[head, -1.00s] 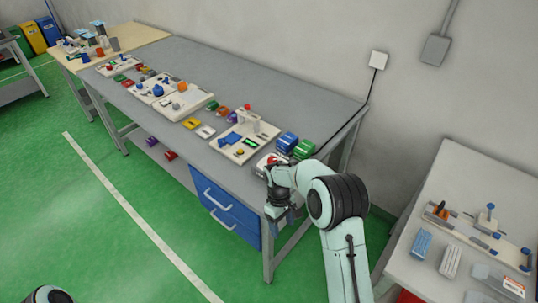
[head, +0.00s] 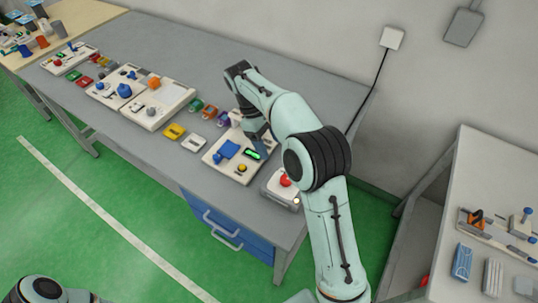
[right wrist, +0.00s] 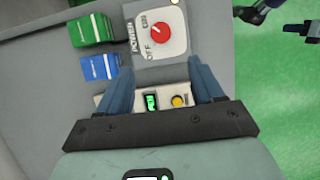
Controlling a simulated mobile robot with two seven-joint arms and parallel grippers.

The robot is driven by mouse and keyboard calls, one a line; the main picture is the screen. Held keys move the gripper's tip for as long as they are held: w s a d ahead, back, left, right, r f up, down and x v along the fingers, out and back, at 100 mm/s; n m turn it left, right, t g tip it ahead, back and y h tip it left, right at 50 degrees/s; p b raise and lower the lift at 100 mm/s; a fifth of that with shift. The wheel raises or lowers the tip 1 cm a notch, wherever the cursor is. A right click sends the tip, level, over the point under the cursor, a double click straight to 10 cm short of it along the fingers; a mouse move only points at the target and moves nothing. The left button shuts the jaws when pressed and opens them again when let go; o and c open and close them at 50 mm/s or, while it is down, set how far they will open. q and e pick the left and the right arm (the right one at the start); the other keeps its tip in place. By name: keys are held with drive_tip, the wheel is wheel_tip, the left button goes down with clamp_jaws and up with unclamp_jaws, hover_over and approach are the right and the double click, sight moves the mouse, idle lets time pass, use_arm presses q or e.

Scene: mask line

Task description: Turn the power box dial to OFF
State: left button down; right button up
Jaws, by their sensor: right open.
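The power box (head: 283,188) sits at the table's front right corner, with a red round dial (head: 285,180) on top. In the right wrist view the dial (right wrist: 166,31) shows beyond the fingers, with POWER, ON and OFF lettering on its left side; I cannot tell its exact setting. My right gripper (head: 260,135) hangs over the back of the button panel, left of and behind the power box. Its blue-grey fingers (right wrist: 147,78) are spread, empty and apart from the dial. Part of my left arm shows at the head view's bottom left; its gripper's state is unclear.
The cream panel (head: 215,155) with blue, green and yellow parts lies left of the power box. Green (right wrist: 91,28) and blue (right wrist: 98,67) boxes stand near the dial. More panels fill the table leftwards. A side table (head: 495,180) stands at right.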

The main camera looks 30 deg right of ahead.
drive_tip(key=b+x, duration=0.1)
drive_tip(key=x, duration=0.3)
drive_tip(key=b+x, duration=0.1)
drive_tip(key=x, duration=0.3)
drive_tip(key=b+x, duration=0.1)
drive_tip(key=x, duration=0.3)
drive_tip(key=shift+s+d+r, duration=0.1)
drive_tip(key=shift+s+r, duration=0.05)
drive_tip(key=shift+s, duration=0.2)
use_arm(q)
drive_tip(key=s+f, duration=0.4)
drive_tip(key=shift+s+f, duration=0.2)
drive_tip(key=shift+f, duration=0.05)
use_arm(e)
drive_tip(key=shift+s+d+f, duration=0.1)
drive_tip(key=shift+s+f, duration=0.1)
drive_tip(key=shift+f, duration=0.5)
drive_tip(key=c, duration=1.1)
drive_tip(key=shift+o, duration=0.2)
